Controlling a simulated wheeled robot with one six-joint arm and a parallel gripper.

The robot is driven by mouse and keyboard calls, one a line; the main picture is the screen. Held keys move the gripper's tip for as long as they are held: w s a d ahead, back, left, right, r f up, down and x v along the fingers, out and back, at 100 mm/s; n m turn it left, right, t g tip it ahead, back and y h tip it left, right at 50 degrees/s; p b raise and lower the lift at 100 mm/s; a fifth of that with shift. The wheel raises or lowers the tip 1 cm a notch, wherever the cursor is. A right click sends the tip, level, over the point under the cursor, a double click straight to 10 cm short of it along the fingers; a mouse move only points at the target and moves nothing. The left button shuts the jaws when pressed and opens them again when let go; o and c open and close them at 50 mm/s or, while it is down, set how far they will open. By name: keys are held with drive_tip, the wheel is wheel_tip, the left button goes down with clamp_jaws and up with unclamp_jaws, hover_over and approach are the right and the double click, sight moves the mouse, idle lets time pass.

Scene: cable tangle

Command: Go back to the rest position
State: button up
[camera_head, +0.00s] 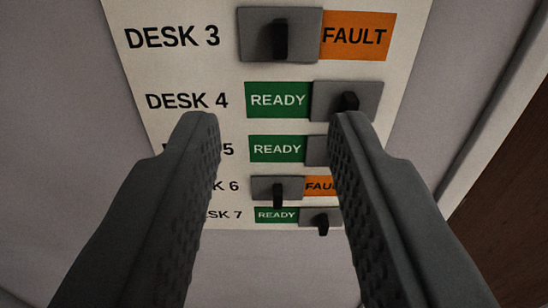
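My gripper (274,140) is open, with its two dark grey fingers apart and nothing between them but the view of the panel. It is in front of a white panel (180,70) with rows labelled DESK 3 to DESK 7. The right fingertip overlaps the lower edge of the DESK 4 slider (365,88) in the picture; I cannot tell whether they touch. The left finger hides part of the labels of the lower rows. The right finger hides most of the DESK 5 slider (317,150).
DESK 3 (290,48) and DESK 6 (277,196) have sliders at left and show orange FAULT. DESK 4, DESK 5 and DESK 7 show green READY; the DESK 7 slider (322,222) is at right. A pale wall surrounds the panel. A brown surface (510,200) is at right.

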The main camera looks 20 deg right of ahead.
drive_tip(key=shift+s+a, duration=0.15)
drive_tip(key=shift+s, duration=0.2)
drive_tip(key=s+d+f+n+y, duration=0.1)
drive_tip(key=s+d+f, duration=0.3)
drive_tip(key=s+f, duration=0.4)
drive_tip(key=s+d+f+n+y, duration=0.1)
drive_tip(key=s+d+f, duration=0.4)
drive_tip(key=s, duration=1.2)
drive_tip(key=s+d+f+n+y, duration=0.1)
drive_tip(key=s+d+f+y, duration=0.2)
drive_tip(key=s+f, duration=0.8)
drive_tip(key=shift+s+d+n+y, duration=0.3)
drive_tip(key=shift+s+d, duration=0.35)
drive_tip(key=shift+s, duration=0.15)
